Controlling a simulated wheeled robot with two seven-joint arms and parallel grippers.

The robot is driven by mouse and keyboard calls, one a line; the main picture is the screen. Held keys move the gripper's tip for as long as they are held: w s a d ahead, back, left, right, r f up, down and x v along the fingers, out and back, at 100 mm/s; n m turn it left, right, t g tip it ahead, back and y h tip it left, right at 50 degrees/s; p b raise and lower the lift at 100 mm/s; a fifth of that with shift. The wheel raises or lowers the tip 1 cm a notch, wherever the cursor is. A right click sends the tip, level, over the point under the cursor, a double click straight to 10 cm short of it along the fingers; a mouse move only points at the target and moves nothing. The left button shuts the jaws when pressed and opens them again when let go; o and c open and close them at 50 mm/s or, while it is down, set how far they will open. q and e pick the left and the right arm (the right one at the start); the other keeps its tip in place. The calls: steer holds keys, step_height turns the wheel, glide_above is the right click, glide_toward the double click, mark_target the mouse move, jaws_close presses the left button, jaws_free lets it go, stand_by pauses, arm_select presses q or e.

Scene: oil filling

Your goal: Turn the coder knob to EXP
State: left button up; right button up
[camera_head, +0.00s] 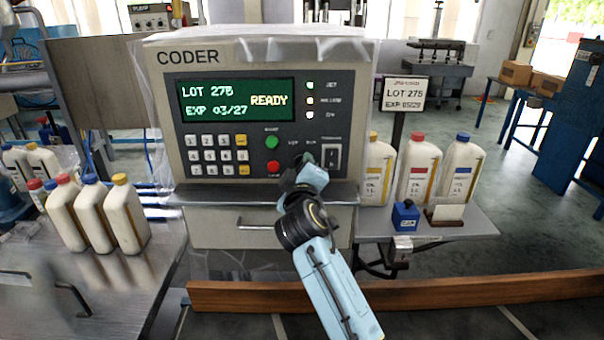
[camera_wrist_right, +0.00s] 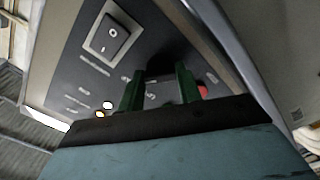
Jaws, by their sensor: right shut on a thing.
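The coder (camera_head: 262,115) stands in the middle of the head view, and its green display (camera_head: 236,101) reads LOT 275, EXP 03/27 and READY. My right gripper (camera_head: 304,162) is at the lower right of the panel, shut on the small dark coder knob (camera_wrist_right: 163,70). In the right wrist view the green fingers of my right gripper (camera_wrist_right: 158,88) stand on both sides of the knob. The knob is mostly hidden in the head view, and its pointer direction cannot be told. My left gripper is not in view.
Right of the knob is a rocker switch (camera_head: 331,157); left are a green button (camera_head: 271,142), a red button (camera_head: 273,168) and a keypad (camera_head: 217,155). A lot sign (camera_head: 404,93) and bottles (camera_head: 418,168) stand at right, more bottles (camera_head: 125,213) at left.

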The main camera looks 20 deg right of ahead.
stand_by(0.3)
steer(key=o, duration=1)
steer(key=shift+s, duration=0.1)
steer(key=v, duration=1.3)
steer(key=shift+s, duration=0.15)
